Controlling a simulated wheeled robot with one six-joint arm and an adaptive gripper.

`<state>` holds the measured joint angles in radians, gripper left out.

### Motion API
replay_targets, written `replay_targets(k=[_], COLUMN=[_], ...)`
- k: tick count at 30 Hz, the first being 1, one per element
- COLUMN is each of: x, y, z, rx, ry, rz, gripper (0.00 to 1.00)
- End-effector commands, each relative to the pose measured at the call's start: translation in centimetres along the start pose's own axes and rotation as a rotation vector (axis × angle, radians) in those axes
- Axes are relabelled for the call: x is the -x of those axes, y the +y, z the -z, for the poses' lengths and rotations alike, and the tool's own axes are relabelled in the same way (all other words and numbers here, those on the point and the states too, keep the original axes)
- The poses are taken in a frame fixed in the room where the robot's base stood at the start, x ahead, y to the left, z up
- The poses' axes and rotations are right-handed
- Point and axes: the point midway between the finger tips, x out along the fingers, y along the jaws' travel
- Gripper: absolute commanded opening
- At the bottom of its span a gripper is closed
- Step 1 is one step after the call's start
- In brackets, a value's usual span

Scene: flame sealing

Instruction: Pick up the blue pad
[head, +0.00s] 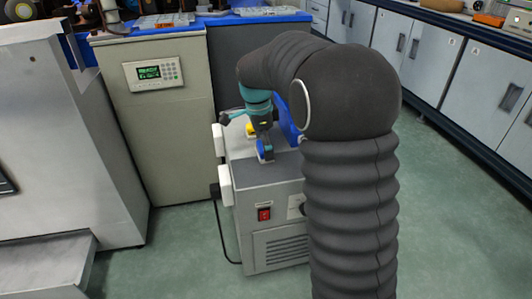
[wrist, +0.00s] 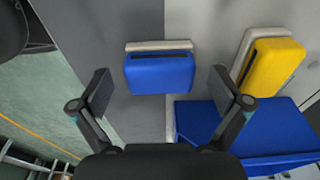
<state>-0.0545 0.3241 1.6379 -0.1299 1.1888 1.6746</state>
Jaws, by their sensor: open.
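The blue pad (wrist: 159,74) is a small rounded block against a pale strip on a grey surface. In the wrist view it lies between the two fingertips of my gripper (wrist: 161,90), with a gap on each side. In the head view the blue pad (head: 265,152) shows on top of the grey machine, just below my gripper (head: 261,136). My gripper is open and empty. The head view is too small to tell the exact height between them.
A yellow pad (wrist: 272,66) on a similar pale strip is at the right. A larger blue part (wrist: 248,130) lies below it, near the right finger. The grey machine (head: 275,215) stands on the green floor, beside a beige cabinet (head: 160,130) with a keypad.

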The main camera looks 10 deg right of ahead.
Motion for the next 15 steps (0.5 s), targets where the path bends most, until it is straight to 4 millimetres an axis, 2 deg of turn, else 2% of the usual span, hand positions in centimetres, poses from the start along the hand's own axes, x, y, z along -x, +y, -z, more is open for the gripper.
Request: replay_targets(k=[6,14,15], x=[-0.1,-0.1,-0.11], y=[-0.01,0.0,0.0], z=[0.01,0.0,0.0], rx=[0.0,0.0,0.0], ry=[0.0,0.0,0.0], rz=[0.0,0.0,0.0], gripper=[1.0,0.35,0.33])
